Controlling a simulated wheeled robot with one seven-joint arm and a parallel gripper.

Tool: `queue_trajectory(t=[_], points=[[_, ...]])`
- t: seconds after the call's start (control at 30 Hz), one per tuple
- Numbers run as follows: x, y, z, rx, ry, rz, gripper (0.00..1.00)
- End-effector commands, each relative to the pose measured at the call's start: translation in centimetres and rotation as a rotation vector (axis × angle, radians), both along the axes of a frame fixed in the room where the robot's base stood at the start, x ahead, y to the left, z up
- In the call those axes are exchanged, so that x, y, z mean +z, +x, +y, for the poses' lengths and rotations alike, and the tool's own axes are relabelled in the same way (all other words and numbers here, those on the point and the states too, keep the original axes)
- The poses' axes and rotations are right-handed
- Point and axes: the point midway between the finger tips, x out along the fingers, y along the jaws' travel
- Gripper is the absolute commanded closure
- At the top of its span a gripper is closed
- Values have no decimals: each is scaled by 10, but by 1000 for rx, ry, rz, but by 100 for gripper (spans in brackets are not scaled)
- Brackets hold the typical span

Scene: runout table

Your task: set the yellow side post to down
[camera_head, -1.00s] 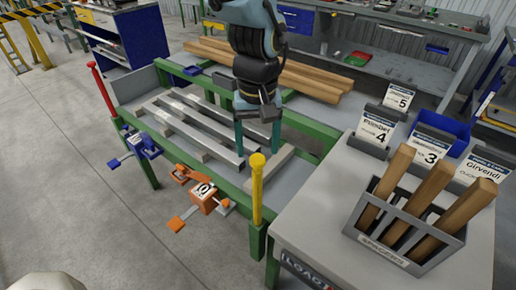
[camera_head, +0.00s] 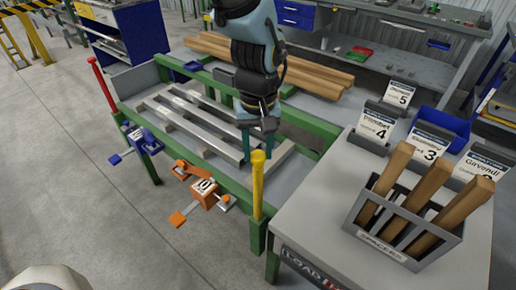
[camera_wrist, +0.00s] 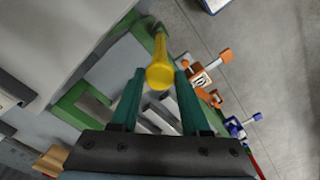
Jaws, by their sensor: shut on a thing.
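The yellow side post (camera_head: 257,192) stands upright at the near right corner of the green-framed runout table (camera_head: 225,172). My gripper (camera_head: 258,152) reaches down at the top of the post, its two teal fingers on either side of it. In the wrist view the post's round yellow top (camera_wrist: 160,76) sits between the fingertips of my gripper (camera_wrist: 160,72), which are shut on it. The post's lower part runs away from the gripper towards the frame. The fingertips are partly hidden behind the post in the head view.
An orange clamp-like unit (camera_head: 203,192) and a blue one (camera_head: 143,139) sit along the table's front side. A red post (camera_head: 101,86) stands at the far left corner. Metal bars (camera_head: 205,130) lie on the table. A grey bench (camera_head: 335,235) with a crate of wooden blocks stands right.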

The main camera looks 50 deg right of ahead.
Motion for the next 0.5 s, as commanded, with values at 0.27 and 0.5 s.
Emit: queue_trajectory(t=[0.27, 0.5], points=[[0, 0, 0, 0, 1, -1, 100], [0, 0, 0, 1, 1, -1, 100]])
